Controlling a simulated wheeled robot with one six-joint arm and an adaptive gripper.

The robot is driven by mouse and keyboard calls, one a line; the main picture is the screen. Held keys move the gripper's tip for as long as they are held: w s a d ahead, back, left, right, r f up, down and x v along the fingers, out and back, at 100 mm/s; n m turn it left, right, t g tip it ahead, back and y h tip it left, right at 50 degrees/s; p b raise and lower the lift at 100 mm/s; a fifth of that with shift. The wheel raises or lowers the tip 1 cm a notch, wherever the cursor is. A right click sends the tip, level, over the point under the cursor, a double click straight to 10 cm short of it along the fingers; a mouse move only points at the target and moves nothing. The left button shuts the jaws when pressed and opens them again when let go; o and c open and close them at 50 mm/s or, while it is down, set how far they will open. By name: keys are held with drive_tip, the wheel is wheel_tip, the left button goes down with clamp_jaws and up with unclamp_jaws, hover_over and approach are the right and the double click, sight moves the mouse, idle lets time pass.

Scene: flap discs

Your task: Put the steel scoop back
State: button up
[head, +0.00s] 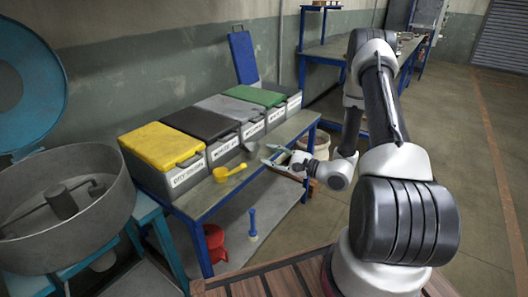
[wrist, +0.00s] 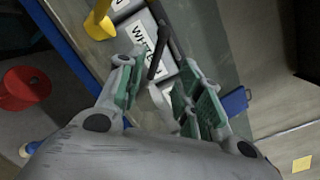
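My gripper (head: 276,157) is at the front of the bin row, above the blue-framed bench. In the wrist view its two green-padded fingers (wrist: 165,98) stand apart. A small grey metallic shape, likely the steel scoop (head: 250,147), is just left of the fingertips, by the bin fronts. In the wrist view a pale grey piece (wrist: 160,98) shows between the fingers, but I cannot tell whether it is the scoop or whether it touches a pad. A yellow scoop (head: 229,173) lies on the bench before the yellow-lidded bin (head: 158,147), farther left.
Bins with black (head: 201,124), grey (head: 230,107) and green (head: 256,95) lids continue the row. A red container (head: 215,240) and a blue-handled brush (head: 252,224) are on the lower shelf (head: 270,200). A large grey drum (head: 65,220) stands at left. Open floor lies at right.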

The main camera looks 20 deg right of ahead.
drive_tip(key=s+a+r+n+g, duration=0.3)
drive_tip(key=s+r+n+g, duration=0.35)
drive_tip(key=s+r, duration=0.3)
drive_tip(key=s+a+r+n+g, duration=0.4)
drive_tip(key=s+r+n+g, duration=0.3)
drive_tip(key=s, duration=0.3)
drive_tip(key=s+d+r+n+t+h, duration=0.2)
drive_tip(key=s+d+r+h, duration=0.3)
drive_tip(key=d+h, duration=0.1)
drive_tip(key=s+d+r+n+t+h, duration=0.2)
drive_tip(key=s+d+r+h, duration=0.3)
drive_tip(key=d, duration=0.4)
drive_tip(key=shift+s+r+n+h, duration=0.2)
drive_tip(key=shift+r+n+h, duration=0.25)
drive_tip(key=shift+r+h, duration=0.25)
drive_tip(key=shift+d+t, duration=0.1)
drive_tip(key=shift+t, duration=0.15)
